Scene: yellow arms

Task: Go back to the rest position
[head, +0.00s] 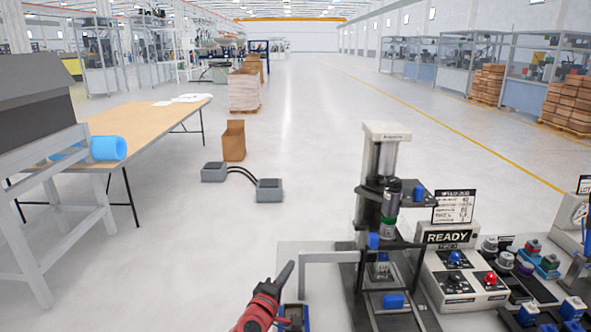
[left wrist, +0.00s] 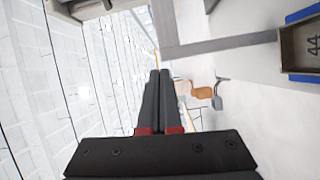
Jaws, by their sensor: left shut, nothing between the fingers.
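My left gripper (head: 287,270) shows at the bottom middle of the head view, with red parts and dark fingers pointing up and to the right. It is just left of the press station and apart from it as far as I can see. In the left wrist view the two dark fingers of the left gripper (left wrist: 159,78) lie together, shut, with nothing between them. My right gripper is in neither view.
A press machine (head: 387,150) and a control box marked READY (head: 462,275) stand at the right. A table (head: 160,115) with a blue roll (head: 108,148) is at the left. Grey pedals (head: 269,190) and a cardboard box (head: 233,141) sit on the floor. The middle aisle is clear.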

